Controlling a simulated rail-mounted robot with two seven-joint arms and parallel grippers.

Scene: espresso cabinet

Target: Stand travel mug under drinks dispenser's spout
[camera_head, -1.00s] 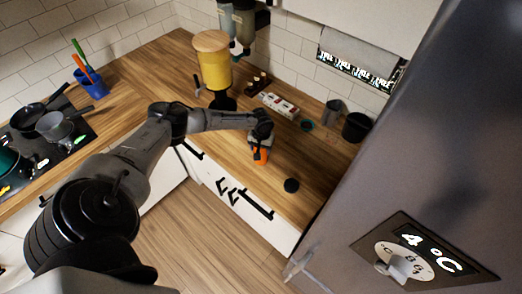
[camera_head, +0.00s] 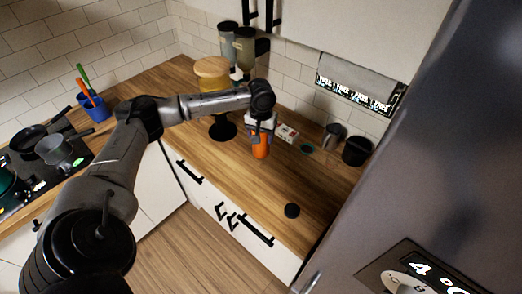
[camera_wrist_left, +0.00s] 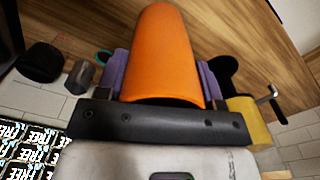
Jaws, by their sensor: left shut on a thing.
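The orange travel mug (camera_head: 261,149) is above the wooden counter, right of the drinks dispenser. It fills the middle of the left wrist view (camera_wrist_left: 160,50). My left gripper (camera_head: 260,132) is shut on it, with purple finger pads on both sides in the wrist view (camera_wrist_left: 163,80). The drinks dispenser (camera_head: 212,68) has a wooden lid, a yellow body and a black stand (camera_head: 222,128). My left arm hides part of its body. In the wrist view the yellow body (camera_wrist_left: 250,122) shows at the right, with a metal tap (camera_wrist_left: 267,96). My right gripper is out of view.
A red-and-white carton (camera_head: 286,133), a grey cup (camera_head: 333,136) and a black pot (camera_head: 356,151) stand behind. The fridge (camera_head: 440,150) bounds the right. Front counter is mostly clear.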

